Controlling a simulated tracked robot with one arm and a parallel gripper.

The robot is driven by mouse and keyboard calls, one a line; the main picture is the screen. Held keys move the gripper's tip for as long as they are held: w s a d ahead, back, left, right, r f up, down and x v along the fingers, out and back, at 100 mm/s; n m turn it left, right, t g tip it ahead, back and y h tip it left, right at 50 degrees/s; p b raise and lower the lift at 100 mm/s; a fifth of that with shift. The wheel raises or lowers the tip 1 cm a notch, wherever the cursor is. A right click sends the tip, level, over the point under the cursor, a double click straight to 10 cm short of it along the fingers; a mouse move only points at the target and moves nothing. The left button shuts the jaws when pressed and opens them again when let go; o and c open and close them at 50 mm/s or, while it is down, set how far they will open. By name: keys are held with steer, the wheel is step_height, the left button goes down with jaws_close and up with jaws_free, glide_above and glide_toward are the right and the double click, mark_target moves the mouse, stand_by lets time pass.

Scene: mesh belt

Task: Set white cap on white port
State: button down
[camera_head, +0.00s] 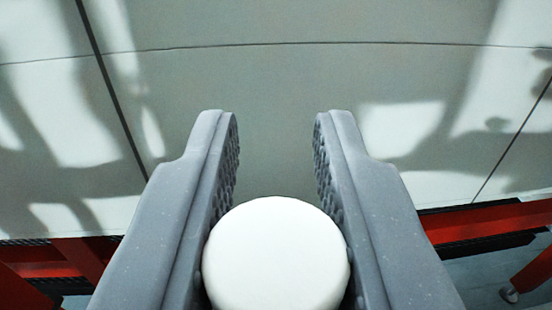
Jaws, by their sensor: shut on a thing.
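The white cap (276,258) is a round, smooth white piece at the bottom middle of the view. My gripper (276,128) is shut on it, with one grey finger on each side. The textured inner pads touch the cap's left and right sides low down, and the fingertips reach past it with a gap between them. The cap's lower part is cut off by the picture's bottom edge. The white port is not in view.
A pale tiled surface (270,80) with dark seams and patches of light and shadow fills the background. Red beams with dark strips show at the lower left (85,258) and lower right (490,220). No object shows between the fingertips.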

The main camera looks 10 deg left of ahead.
mark_target(276, 291)
step_height(276, 291, down, 5)
steer(key=shift+f+b, duration=0.1)
steer(key=shift+b, duration=1)
steer(key=shift+p, duration=0.75)
stand_by(1.1)
steer(key=shift+f+b, duration=0.65)
steer(key=shift+f, duration=0.85)
steer(key=shift+r, duration=0.15)
stand_by(0.3)
steer(key=shift+r+p, duration=0.9)
steer(key=shift+r, duration=0.2)
steer(key=shift+p, duration=0.6)
stand_by(1.1)
